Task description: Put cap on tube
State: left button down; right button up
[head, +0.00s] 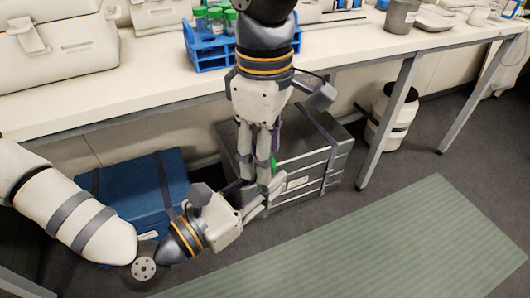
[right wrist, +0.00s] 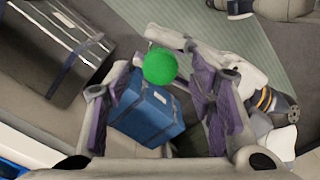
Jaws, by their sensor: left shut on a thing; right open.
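A green round cap (right wrist: 160,66) shows from above in the right wrist view, beyond the spread purple-padded fingers of my right gripper. A small green patch of it (head: 273,163) shows between the grippers in the head view. My right gripper (head: 259,172) points down from the top and is open around or just above the cap; contact cannot be told. My left gripper (head: 266,194) comes in from the lower left and is shut on the tube below the cap. The tube is almost wholly hidden, so how the cap sits on it cannot be seen.
The white bench (head: 130,92) carries a blue rack (head: 208,58) with green-capped tubes. Below are a blue box (head: 150,190), a grey case (head: 312,155) and a white drum (head: 392,112). A green mat (head: 400,240) lies clear on the floor at right.

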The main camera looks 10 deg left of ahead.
notch_tip(320, 180, up, 11)
jog(key=shift+f, duration=0.1)
dwell(0.5)
jog(key=d+f+m+g, duration=0.1)
jog(key=d+f, duration=0.3)
jog(key=f, duration=0.6)
jog(key=d+f+g, duration=0.1)
jog(key=d+f, duration=0.4)
jog(key=f, duration=0.4)
jog(key=s+d+f+m+y, duration=0.25)
jog(key=s+f+m, duration=0.4)
jog(key=f, duration=0.65)
jog(key=s+d+f+m+h, duration=0.1)
jog(key=s+d+f+m, duration=0.3)
jog(key=s+d, duration=0.4)
jog(key=s+d+f+m+h, duration=0.1)
jog(key=s+d+f+m, duration=0.3)
jog(key=s, duration=1.2)
jog(key=d+f, duration=0.1)
jog(key=d, duration=0.2)
jog(key=shift+s+d, duration=0.15)
jog(key=shift+d, duration=0.2)
jog(key=shift+f+h, duration=0.1)
jog(key=shift+h, duration=0.15)
